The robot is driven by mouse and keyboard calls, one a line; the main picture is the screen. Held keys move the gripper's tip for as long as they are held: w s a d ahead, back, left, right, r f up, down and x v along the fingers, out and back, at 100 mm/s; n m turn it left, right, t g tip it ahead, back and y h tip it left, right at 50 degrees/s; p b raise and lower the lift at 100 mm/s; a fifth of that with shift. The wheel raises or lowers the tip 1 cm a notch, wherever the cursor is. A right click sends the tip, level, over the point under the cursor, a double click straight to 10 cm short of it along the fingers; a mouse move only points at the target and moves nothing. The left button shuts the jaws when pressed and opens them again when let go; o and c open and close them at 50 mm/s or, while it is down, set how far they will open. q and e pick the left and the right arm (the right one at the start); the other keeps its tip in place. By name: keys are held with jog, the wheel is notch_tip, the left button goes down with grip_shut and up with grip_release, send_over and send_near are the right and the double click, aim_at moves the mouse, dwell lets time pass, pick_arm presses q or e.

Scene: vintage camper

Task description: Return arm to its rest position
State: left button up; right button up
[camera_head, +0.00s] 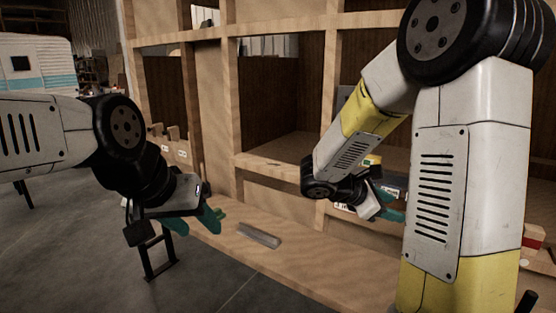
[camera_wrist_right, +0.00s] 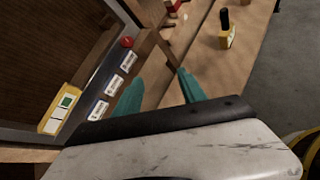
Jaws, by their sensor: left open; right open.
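My left gripper (camera_head: 194,224) is at the left in the head view, its green fingers apart and empty, in front of the wooden bench. My right arm (camera_head: 440,170) fills the right side and bends down toward the wooden frame. My right gripper (camera_head: 388,206) is beside the electrical box at the frame's lower opening. In the right wrist view its two green fingers (camera_wrist_right: 158,95) are apart with nothing between them. Part of the right gripper is hidden behind my own arm in the head view.
A grey metal bar (camera_head: 259,236) lies on the wooden bench (camera_head: 290,265). In the right wrist view, a panel with white labels (camera_wrist_right: 113,84) and a red button (camera_wrist_right: 127,42) is close to the fingers. A yellow block with a black handle (camera_wrist_right: 227,36) stands on the bench.

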jog(key=s+a+m+g+y, duration=0.2)
jog(key=s+a+m+y, duration=0.3)
jog(key=s+m+y, duration=0.6)
jog(key=s+a+r+m+t+y, duration=0.3)
jog(key=s+a+r+m+t, duration=0.1)
jog(key=a, duration=0.5)
notch_tip(320, 180, up, 3)
jog(key=shift+s+a+f+m, duration=0.15)
jog(key=shift+s+a+m, duration=0.2)
jog(key=shift+s+m, duration=0.4)
